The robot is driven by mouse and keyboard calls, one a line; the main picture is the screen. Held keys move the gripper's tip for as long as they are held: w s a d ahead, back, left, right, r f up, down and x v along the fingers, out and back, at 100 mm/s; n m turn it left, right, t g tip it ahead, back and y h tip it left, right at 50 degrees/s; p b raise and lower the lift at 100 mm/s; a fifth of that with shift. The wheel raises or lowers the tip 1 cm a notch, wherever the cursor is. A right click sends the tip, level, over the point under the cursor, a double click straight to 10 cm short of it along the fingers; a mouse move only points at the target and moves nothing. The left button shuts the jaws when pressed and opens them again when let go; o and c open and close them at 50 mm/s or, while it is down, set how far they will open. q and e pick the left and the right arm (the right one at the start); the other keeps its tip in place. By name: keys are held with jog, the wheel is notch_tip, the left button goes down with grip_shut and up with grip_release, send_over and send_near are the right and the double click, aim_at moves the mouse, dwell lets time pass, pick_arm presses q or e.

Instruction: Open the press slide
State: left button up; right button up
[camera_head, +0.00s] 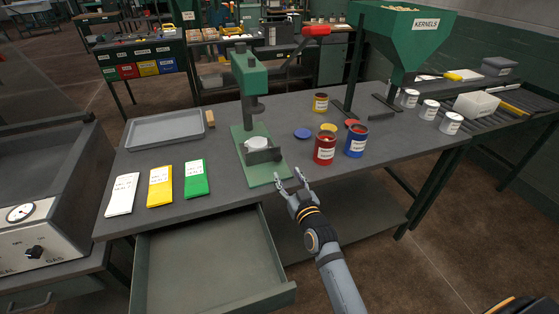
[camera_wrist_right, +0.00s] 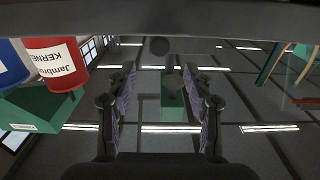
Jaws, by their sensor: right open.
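The green press (camera_head: 250,80) stands on its green base plate (camera_head: 268,177) on the grey table. Its dark slide (camera_head: 264,156) sits low at the front of the press, with a white round piece (camera_head: 257,143) just behind it. My right gripper (camera_head: 288,177) is open and empty, at the table's front edge by the near right corner of the base plate, apart from the slide. In the right wrist view its two fingers (camera_wrist_right: 160,112) are spread, with a green upright part, apparently the press, between them in the distance. My left gripper is not in view.
A red can (camera_head: 325,148) and a blue can (camera_head: 356,140) stand right of the press, near coloured lids. The press's red-ended lever (camera_head: 316,31) reaches up right. Packets (camera_head: 159,187) and a tray (camera_head: 165,129) lie left. A drawer (camera_head: 205,265) stands open below.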

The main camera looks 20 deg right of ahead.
aim_at(278, 159)
jog(key=w, duration=0.8)
jog(key=shift+w+a+p, duration=0.15)
jog(key=shift+w+p, duration=0.1)
jog(key=shift+p, duration=0.1)
grip_shut()
